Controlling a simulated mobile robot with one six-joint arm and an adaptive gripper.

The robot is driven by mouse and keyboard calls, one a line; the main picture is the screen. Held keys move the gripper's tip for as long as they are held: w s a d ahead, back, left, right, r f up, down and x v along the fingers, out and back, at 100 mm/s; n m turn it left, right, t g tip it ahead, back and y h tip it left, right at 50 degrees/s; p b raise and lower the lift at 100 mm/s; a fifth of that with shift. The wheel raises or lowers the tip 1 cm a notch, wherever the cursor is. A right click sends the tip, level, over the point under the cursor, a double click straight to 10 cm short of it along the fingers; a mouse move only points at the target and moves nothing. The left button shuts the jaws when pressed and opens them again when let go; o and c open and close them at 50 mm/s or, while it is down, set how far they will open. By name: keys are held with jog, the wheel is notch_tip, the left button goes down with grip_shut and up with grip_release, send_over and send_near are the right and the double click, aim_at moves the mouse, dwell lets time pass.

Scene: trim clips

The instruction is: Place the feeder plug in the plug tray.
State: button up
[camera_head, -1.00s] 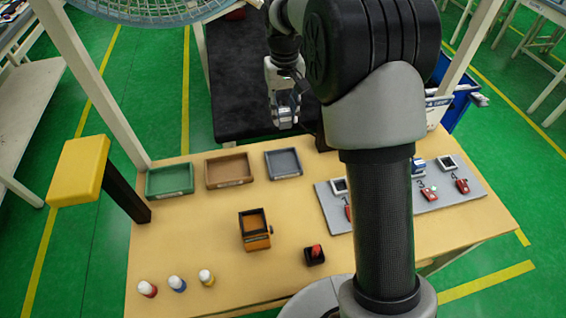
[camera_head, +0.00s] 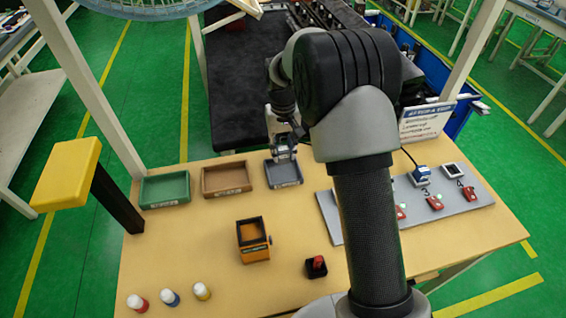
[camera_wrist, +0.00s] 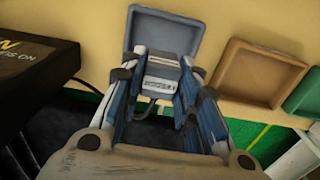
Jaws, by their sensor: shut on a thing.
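The blue-grey tray (camera_head: 284,181) is the right one of three trays along the table's far edge. My gripper is at this tray's far side in the head view. In the wrist view the empty floor of the tray (camera_wrist: 165,33) shows beyond the plug. I cannot tell whether the plug touches it.
A brown tray (camera_head: 227,190) and a green tray (camera_head: 165,204) stand to the left. A grey board (camera_head: 460,210) with numbered stations is on the right, with a blue plug (camera_head: 420,175). An orange box (camera_head: 253,254) and a small red-topped block (camera_head: 317,267) stand nearer.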

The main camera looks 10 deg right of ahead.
aim_at(283, 161)
notch_tip(283, 161, down, 6)
jog(key=shift+r+b, duration=0.25)
jog(key=shift+b, duration=0.5)
jog(key=shift+r, duration=0.1)
jog(key=o, duration=1.1)
